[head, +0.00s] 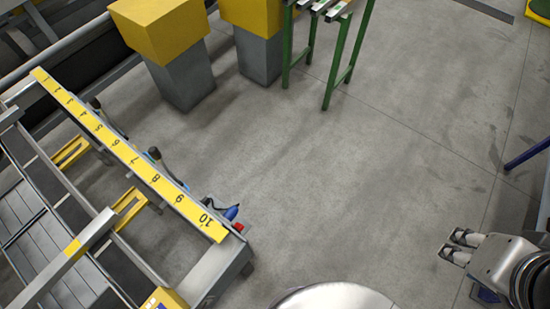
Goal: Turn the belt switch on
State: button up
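My gripper (452,244) is at the right of the head view, above bare floor. Its two fingers point left and stand apart with nothing between them. I cannot make out the belt switch for sure. A yellow box (172,300) with small blue and white marks on it is cut off by the bottom edge, at the near end of the runout table. A small red part (238,227) sits at the table's corner beside a blue plug-like piece (231,212). My gripper is far to the right of all of these.
The runout table's yellow numbered scale (130,157) runs along its right side. Two yellow-topped grey pillars (182,80) and a green-legged stand (345,60) are at the back. A dark blue bar (527,154) enters at right.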

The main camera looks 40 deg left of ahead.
aim_at(238, 227)
jog(key=i+u, duration=0.3)
jog(key=i, duration=0.15)
jog(key=i+l+u, duration=0.65)
jog(key=i, duration=0.15)
jog(key=j+u, duration=0.1)
jog(key=u, duration=3.1)
jog(key=l+u, duration=0.2)
jog(key=u, duration=0.15)
jog(key=k+l+u, duration=0.1)
jog(key=u, duration=0.25)
jog(key=l, duration=0.1)
